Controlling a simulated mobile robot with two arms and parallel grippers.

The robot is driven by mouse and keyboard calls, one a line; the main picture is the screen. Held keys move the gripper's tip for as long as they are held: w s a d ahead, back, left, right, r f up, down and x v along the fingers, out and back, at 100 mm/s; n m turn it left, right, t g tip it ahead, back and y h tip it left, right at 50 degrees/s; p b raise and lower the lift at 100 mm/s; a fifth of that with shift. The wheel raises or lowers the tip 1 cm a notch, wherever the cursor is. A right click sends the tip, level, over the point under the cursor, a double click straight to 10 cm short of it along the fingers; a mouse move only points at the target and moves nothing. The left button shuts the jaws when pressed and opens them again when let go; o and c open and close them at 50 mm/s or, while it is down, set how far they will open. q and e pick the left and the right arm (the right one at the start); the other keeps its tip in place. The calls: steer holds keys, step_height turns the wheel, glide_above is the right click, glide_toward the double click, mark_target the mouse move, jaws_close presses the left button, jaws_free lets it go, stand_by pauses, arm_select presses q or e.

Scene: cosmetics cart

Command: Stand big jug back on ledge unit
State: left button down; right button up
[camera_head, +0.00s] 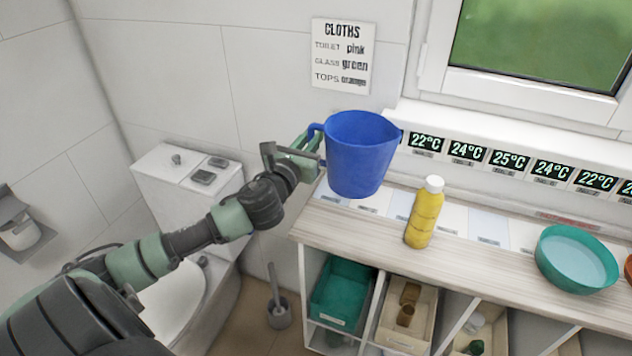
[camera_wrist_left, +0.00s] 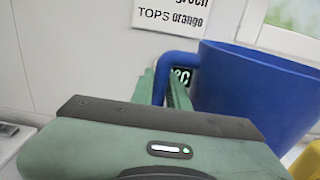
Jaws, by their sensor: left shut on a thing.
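The big jug (camera_head: 360,155) is blue, with its handle on the left side. It is upright or nearly so, over the left end of the ledge unit (camera_head: 320,220). I cannot tell whether its base touches the top. My left gripper (camera_head: 312,146) is shut on the jug's handle, left of the body. In the left wrist view the blue jug (camera_wrist_left: 250,95) fills the right side, and its handle runs between the fingers of my left gripper (camera_wrist_left: 172,90). My right gripper is not in view.
A yellow bottle (camera_head: 425,212) with a white cap stands right of the jug. A green bowl (camera_head: 575,258) stands further right. Temperature displays line the wall behind. Bins (camera_head: 342,291) fill the shelves below. A toilet (camera_head: 187,180) is at the left.

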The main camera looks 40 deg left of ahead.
arm_select(q)
step_height(320, 180, down, 7)
steer(key=shift+r+b, duration=0.2)
steer(key=shift+b, duration=0.25)
step_height(320, 180, down, 4)
steer(key=shift+f+b, duration=0.2)
steer(key=shift+b, duration=0.3)
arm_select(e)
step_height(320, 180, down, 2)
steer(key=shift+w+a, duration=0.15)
arm_select(q)
steer(key=c, duration=1.4)
jaws_free()
steer(key=shift+s, duration=0.1)
